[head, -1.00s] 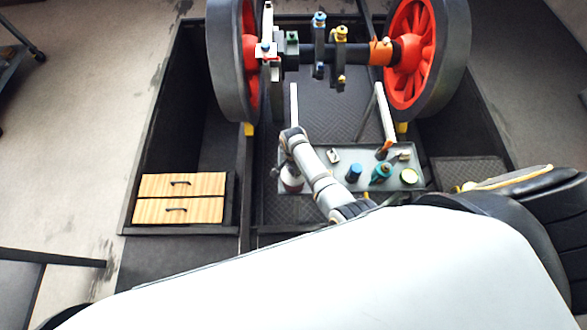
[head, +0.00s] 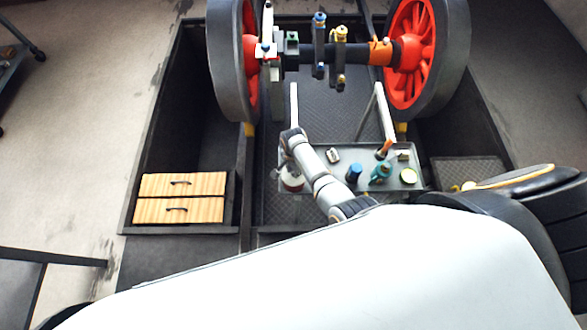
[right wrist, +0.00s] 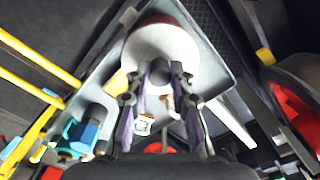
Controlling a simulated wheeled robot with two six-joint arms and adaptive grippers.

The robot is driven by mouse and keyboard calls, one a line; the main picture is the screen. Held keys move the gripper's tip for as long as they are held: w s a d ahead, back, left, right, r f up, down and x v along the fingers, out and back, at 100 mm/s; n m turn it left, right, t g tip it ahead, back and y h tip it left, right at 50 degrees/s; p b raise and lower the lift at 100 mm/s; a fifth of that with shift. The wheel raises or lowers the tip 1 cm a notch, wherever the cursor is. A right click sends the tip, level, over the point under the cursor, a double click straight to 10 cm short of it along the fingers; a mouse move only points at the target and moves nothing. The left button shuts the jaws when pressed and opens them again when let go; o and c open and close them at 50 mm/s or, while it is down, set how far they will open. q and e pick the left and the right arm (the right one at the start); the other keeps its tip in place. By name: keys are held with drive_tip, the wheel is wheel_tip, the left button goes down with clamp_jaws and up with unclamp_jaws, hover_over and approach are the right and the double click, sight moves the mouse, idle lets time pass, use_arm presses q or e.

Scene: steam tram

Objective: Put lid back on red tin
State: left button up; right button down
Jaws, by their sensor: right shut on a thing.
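The red tin (head: 292,185) stands at the left end of a grey tray, partly hidden by my right arm in the head view. In the right wrist view, the tin's red side (right wrist: 163,18) shows as a thin band past the far edge of the pale round lid (right wrist: 160,45). My right gripper (right wrist: 160,78) is shut on the lid's small knob, with the lid over the tin's top. I cannot tell whether the lid rests on the rim or hovers just above it. The right gripper also shows in the head view (head: 288,158), small and partly hidden. My left gripper is out of view.
Large red wheels (head: 415,50) on an axle stand behind. A wooden drawer unit (head: 180,197) is at left.

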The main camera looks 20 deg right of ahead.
drive_tip(key=c, duration=0.6)
unclamp_jaws()
drive_tip(key=shift+r, duration=0.1)
wheel_tip(320, 180, up, 7)
drive_tip(key=p, duration=0.7)
drive_tip(key=shift+p, duration=0.3)
drive_tip(key=shift+c, duration=0.2)
clamp_jaws()
idle(0.5)
